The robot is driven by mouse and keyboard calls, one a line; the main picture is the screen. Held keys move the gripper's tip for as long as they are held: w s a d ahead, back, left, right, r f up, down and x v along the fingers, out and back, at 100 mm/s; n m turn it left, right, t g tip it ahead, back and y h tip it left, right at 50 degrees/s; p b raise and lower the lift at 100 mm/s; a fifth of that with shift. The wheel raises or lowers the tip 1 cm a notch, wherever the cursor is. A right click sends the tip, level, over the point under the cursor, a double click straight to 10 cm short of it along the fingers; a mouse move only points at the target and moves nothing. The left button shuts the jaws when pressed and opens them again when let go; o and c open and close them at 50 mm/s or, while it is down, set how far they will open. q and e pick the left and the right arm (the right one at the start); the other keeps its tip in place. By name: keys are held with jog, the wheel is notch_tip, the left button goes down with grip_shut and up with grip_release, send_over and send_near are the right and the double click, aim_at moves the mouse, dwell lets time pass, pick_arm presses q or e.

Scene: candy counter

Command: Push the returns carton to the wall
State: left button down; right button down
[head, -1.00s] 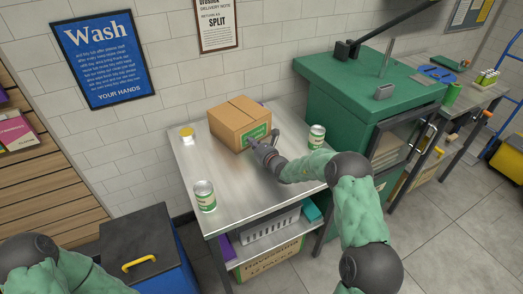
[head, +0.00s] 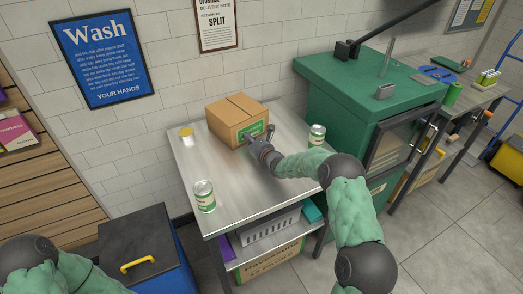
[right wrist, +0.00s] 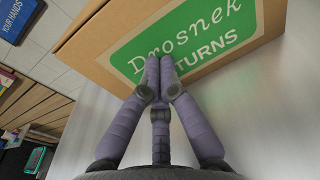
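The returns carton (head: 230,117) is a closed brown box with a green label, standing upright near the back of the steel table (head: 237,185), close to the tiled wall. In the right wrist view the carton (right wrist: 93,52) fills the top, its green label reading "Drosnek" and "TURNS". My right gripper (head: 255,141) is at the carton's front face. In the right wrist view its fingers (right wrist: 160,62) are together with nothing between them, their tips at the label; contact seems likely but is not certain. My left arm shows at the lower left; its gripper is out of view.
A green machine (head: 365,95) stands right of the table. A blue bin (head: 148,252) stands in front at left.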

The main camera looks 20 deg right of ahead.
jog(key=shift+w, duration=0.3)
jog(key=shift+b+x, duration=0.6)
jog(key=shift+x, duration=0.85)
jog(key=shift+w+a+r, duration=0.1)
jog(key=shift+w+r, duration=0.05)
jog(key=shift+w, duration=0.05)
jog(key=shift+b+x, duration=0.55)
jog(key=shift+x, duration=0.75)
jog(key=shift+r, duration=0.1)
jog(key=shift+f+p+v, duration=0.2)
jog(key=shift+p+v, duration=0.25)
jog(key=shift+v, duration=1.55)
jog(key=shift+f+p+v, duration=0.2)
jog(key=shift+p+v, duration=0.25)
jog(key=shift+v, duration=1.55)
